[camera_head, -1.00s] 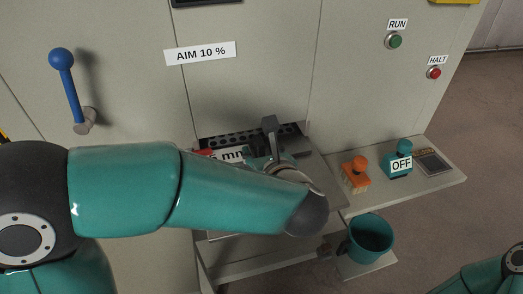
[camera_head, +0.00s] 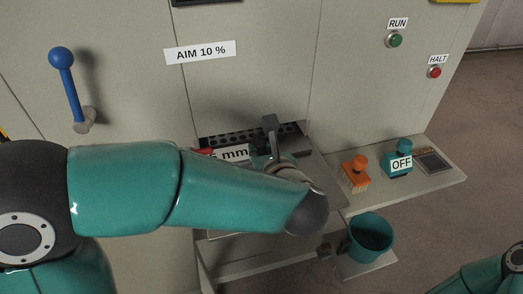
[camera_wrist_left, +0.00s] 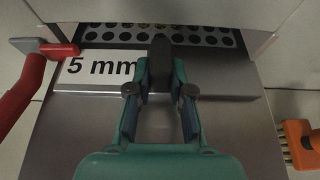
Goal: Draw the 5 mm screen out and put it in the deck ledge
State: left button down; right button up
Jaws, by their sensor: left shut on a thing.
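The 5 mm screen is a dark perforated plate (camera_wrist_left: 205,38) in a slot in the grey cabinet, with a white "5 mm" label (camera_wrist_left: 95,67) on its front bar. The label also shows in the head view (camera_head: 236,153), partly hidden by my arm. My left gripper (camera_wrist_left: 160,62) is shut on the screen's dark upright grip at the front bar's middle. In the head view my forearm hides most of this gripper. A grey ledge (camera_head: 440,180) runs along the cabinet at right. My right gripper is out of view.
An orange brush (camera_head: 357,172), a teal object tagged OFF (camera_head: 399,160) and a dark plate (camera_head: 433,160) occupy the ledge. A teal bucket (camera_head: 370,238) stands below on a small shelf. A red handle (camera_wrist_left: 45,50) lies close left of the screen's label.

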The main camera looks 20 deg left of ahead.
pick_arm(q)
jog(key=shift+s+d+b, duration=0.35)
jog(key=shift+s+b, duration=0.1)
jog(key=shift+s, duration=0.05)
dwell(0.5)
jog(key=c, duration=1.7)
grip_release()
grip_shut()
jog(key=shift+s, duration=0.1)
